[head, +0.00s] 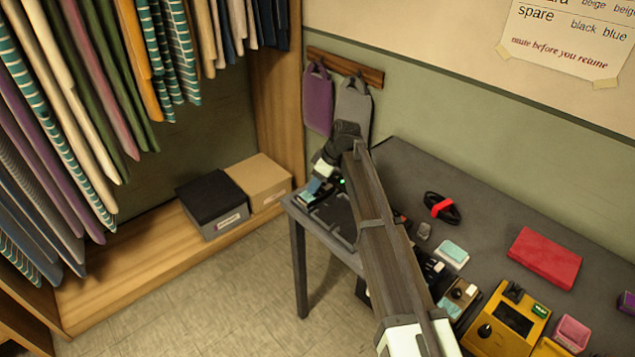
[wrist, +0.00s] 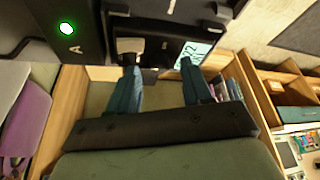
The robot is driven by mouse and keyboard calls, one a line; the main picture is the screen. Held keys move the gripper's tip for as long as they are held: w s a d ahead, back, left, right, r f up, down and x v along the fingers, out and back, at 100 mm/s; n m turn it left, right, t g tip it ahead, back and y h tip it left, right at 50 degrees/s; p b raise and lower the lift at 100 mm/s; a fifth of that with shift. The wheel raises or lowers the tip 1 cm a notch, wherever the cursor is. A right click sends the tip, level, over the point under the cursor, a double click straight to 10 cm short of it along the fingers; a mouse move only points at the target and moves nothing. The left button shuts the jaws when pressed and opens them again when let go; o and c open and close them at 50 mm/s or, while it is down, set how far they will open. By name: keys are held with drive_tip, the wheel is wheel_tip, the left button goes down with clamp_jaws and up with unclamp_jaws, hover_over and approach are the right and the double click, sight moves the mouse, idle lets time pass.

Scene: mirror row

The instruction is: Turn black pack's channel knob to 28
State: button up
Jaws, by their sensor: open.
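A black pack (wrist: 165,28) fills the top of the wrist view. A small teal display (wrist: 192,52) on it shows digits that look like 22, tilted and hard to read. A pale knob-like part (wrist: 130,45) is at the left fingertip; I cannot tell if it is the channel knob. My gripper (wrist: 160,72) is open, its two fingers apart and empty, tips close to the pack's face. Contact is unclear. In the head view my gripper (head: 343,140) is at the table's far left corner, its fingertips hidden.
A dark dock marked A (wrist: 82,30) has a green light. The grey table (head: 490,225) holds a yellow pack (head: 505,320), a red case (head: 544,257) and a red-banded black cable (head: 442,208). Purple and grey pouches hang behind my gripper. Boxes (head: 212,203) stand on a shelf at left.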

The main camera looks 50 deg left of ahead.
drive_tip(key=shift+s+a+f, duration=0.1)
drive_tip(key=shift+a+f, duration=0.05)
drive_tip(key=shift+f, duration=0.2)
clamp_jaws()
idle(0.3)
